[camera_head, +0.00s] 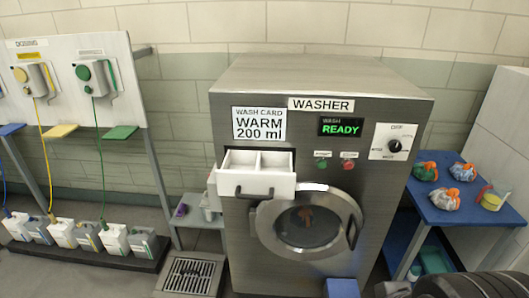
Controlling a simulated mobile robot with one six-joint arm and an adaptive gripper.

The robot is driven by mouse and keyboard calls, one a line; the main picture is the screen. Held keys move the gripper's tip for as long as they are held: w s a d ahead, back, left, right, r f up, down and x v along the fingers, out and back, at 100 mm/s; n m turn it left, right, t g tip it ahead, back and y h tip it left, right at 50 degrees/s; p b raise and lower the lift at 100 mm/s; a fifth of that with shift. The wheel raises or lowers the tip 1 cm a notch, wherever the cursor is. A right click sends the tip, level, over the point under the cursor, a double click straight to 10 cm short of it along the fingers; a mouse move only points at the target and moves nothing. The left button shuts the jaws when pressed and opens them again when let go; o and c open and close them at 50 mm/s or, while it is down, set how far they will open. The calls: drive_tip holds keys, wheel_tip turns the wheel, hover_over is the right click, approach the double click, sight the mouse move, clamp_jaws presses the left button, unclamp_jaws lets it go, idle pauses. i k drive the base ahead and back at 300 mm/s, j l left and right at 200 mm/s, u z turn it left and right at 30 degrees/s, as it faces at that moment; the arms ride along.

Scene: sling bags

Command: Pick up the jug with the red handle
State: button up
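A small clear jug-like container (493,199) stands near the right end of the blue side table. Its lower part looks yellow, and a thin pinkish-red part shows at its upper left; it is too small to tell the handle clearly. My gripper is not identifiable in this view. A dark ribbed part at the bottom right edge may be my own arm.
The washer (225,120) has its white drawer (233,184) pulled out and its round door shut. Wrapped bundles (425,171) lie beside the jug on the blue table (420,202). A dosing rack (120,66) with several containers below stands left. A floor grate (190,274) lies in front.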

sight(493, 196)
drive_tip(key=z, duration=1.5)
drive_tip(key=u, duration=1.4)
drive_tip(key=z, duration=1.35)
drive_tip(key=i+l, duration=0.1)
drive_tip(key=i, duration=0.45)
drive_tip(key=i+l+u, duration=0.1)
drive_tip(key=i, duration=0.4)
drive_tip(key=i+l, duration=0.2)
drive_tip(key=i, duration=0.35)
drive_tip(key=i+l+u, duration=0.1)
drive_tip(key=i, duration=0.4)
